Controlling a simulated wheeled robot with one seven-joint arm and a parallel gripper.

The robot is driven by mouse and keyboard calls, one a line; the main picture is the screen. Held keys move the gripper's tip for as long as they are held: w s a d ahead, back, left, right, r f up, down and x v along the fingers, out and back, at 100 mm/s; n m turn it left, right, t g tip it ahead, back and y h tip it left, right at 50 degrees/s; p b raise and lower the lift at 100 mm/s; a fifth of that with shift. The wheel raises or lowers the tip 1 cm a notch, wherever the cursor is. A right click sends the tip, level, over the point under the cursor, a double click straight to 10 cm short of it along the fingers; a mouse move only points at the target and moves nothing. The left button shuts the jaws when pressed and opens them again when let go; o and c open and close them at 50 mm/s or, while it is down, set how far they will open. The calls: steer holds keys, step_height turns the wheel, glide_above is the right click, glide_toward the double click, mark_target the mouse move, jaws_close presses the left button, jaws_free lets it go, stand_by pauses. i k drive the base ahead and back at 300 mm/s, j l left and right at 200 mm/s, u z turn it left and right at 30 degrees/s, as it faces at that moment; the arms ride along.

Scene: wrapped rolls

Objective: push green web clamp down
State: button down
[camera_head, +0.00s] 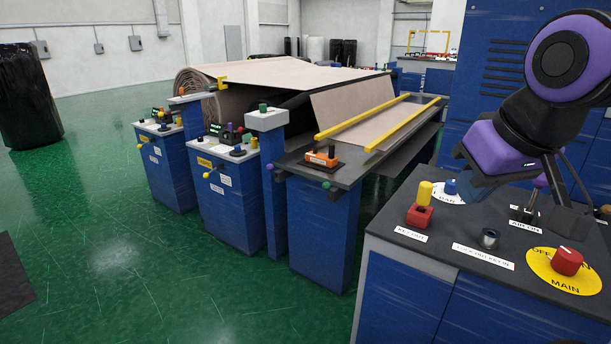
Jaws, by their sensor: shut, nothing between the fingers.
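No label reading "web clamp" is legible, so I cannot tell for sure which green part is the clamp. A small green knob (263,107) stands upright on the grey box at the top of a blue post, left of centre. Another green knob (327,186) sits at the front edge of the dark table beside it. My gripper (566,208) is shut and empty at the right, low over the near control console. It is well apart from both green knobs, and my arm hides part of the console.
The near console (404,241) carries a red-based yellow knob (421,203), a metal key switch (489,239), a purple-topped lever (541,181) and a red main switch (567,261). Blue cabinets (226,196) and a large wrapped roll stand left.

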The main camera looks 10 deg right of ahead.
mark_target(326, 185)
steer(key=i+j+u, duration=0.25)
steer(key=i, duration=0.2)
steer(key=i+j+u, duration=0.25)
steer(key=i, duration=0.2)
steer(key=i+u, duration=0.25)
steer(key=i, duration=0.2)
steer(key=i+j+z, duration=0.15)
steer(key=i+z, duration=0.3)
steer(key=i+j+z, duration=0.3)
steer(key=i+z, duration=0.15)
steer(key=i+j+z, duration=0.45)
steer(key=i+j, duration=0.05)
